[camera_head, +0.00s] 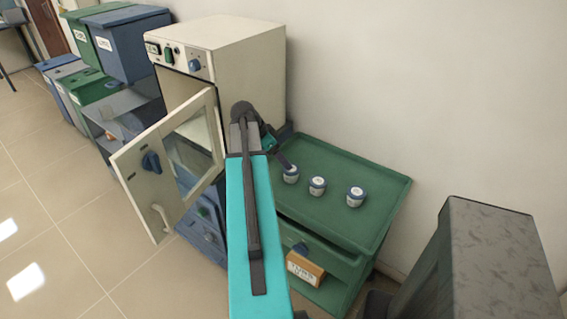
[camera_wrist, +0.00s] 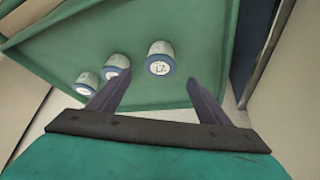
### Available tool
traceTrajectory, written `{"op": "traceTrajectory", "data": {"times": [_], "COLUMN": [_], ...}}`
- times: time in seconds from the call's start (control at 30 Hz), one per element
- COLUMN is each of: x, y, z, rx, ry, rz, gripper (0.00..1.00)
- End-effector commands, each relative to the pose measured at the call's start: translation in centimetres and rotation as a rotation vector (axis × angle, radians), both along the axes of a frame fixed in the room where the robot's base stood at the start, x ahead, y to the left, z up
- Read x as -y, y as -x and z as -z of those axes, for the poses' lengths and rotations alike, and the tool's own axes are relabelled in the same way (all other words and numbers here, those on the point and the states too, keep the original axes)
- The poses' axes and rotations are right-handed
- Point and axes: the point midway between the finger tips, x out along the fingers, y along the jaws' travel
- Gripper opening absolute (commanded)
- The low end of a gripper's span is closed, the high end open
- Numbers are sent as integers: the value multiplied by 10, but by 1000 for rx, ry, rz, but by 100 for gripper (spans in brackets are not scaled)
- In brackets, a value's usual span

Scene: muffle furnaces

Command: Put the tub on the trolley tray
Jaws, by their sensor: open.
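Three small white tubs with blue bands stand on the green trolley tray (camera_head: 330,160): a left tub (camera_head: 291,174), a middle tub (camera_head: 317,186) and a right tub (camera_head: 355,196). My gripper (camera_head: 282,157) is close to the left tub, partly hidden by my arm. In the wrist view my gripper (camera_wrist: 152,82) is open and empty, its two dark fingers apart. One labelled tub (camera_wrist: 159,58) shows just past the fingertips, roughly between them. The other two tubs (camera_wrist: 117,64) (camera_wrist: 87,83) lie to the left, one partly behind the left finger.
A cream furnace (camera_head: 230,60) stands left of the trolley with its door (camera_head: 170,165) swung open. Several lidded bins (camera_head: 130,45) stand behind it. The trolley's lower level holds a labelled wooden block (camera_head: 304,268). A white wall (camera_head: 430,90) rises behind the tray.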

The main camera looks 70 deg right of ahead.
Motion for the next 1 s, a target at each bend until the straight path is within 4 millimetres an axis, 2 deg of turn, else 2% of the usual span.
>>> {"op": "traceTrajectory", "data": {"times": [0.3, 1.0], "x": [-7, -7], "y": [-6, -6], "z": [-16, -17], "rx": [0, 0], "ry": [1, 0], "rz": [0, 0], "gripper": [72, 72]}}
